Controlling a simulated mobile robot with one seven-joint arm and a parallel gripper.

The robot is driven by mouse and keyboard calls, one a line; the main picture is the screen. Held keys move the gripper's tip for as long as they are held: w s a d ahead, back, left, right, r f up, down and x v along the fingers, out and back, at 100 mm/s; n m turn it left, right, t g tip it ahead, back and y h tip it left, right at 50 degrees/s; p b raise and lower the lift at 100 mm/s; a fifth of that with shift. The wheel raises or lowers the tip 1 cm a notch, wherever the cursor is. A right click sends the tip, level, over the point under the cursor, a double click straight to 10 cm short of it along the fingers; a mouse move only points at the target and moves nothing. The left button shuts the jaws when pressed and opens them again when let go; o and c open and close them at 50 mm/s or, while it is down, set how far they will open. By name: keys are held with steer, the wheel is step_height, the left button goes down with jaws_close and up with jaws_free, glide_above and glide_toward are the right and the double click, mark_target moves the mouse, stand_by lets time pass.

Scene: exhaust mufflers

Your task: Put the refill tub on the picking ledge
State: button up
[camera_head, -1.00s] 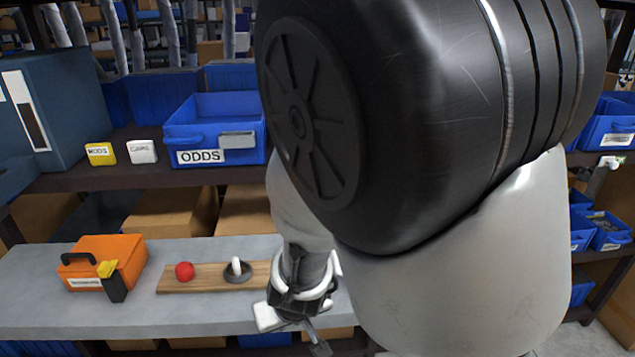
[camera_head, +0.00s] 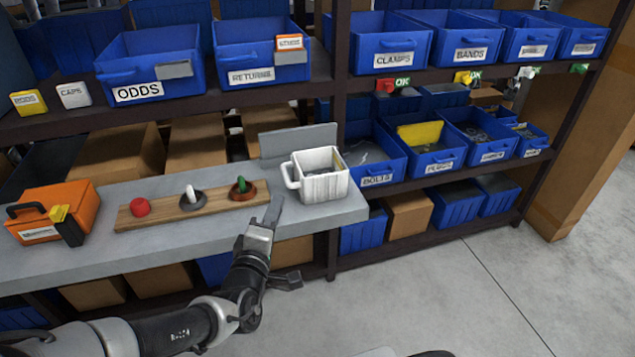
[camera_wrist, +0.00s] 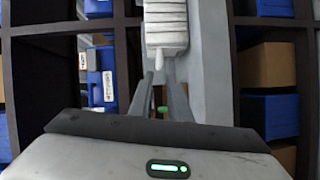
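The white tub (camera_head: 322,186), ribbed and with a side handle, stands upright on the right end of the grey ledge (camera_head: 90,258). I see no label naming it the refill tub. My gripper (camera_head: 272,212) is at the ledge's front edge, just left of and in front of the tub, apart from it. In the wrist view the tub (camera_wrist: 165,28) is beyond my fingertips (camera_wrist: 160,75). The two fingers are apart with no tub between them. A small green piece shows between them; I cannot tell what it is.
A wooden board (camera_head: 170,212) with red, white and green knobs and an orange case (camera_head: 55,212) lie left on the ledge. A grey upright plate (camera_head: 298,141) stands behind the tub. Blue bins (camera_head: 388,50) fill the shelves. A dark post (camera_head: 334,240) stands right; the floor is open.

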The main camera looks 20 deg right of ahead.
mark_target(287, 176)
steer(key=b+x, duration=0.3)
steer(key=x, duration=1)
steer(key=shift+w+a+r, duration=0.1)
steer(key=shift+a+r, duration=0.05)
steer(key=shift+a, duration=0.05)
jaws_close()
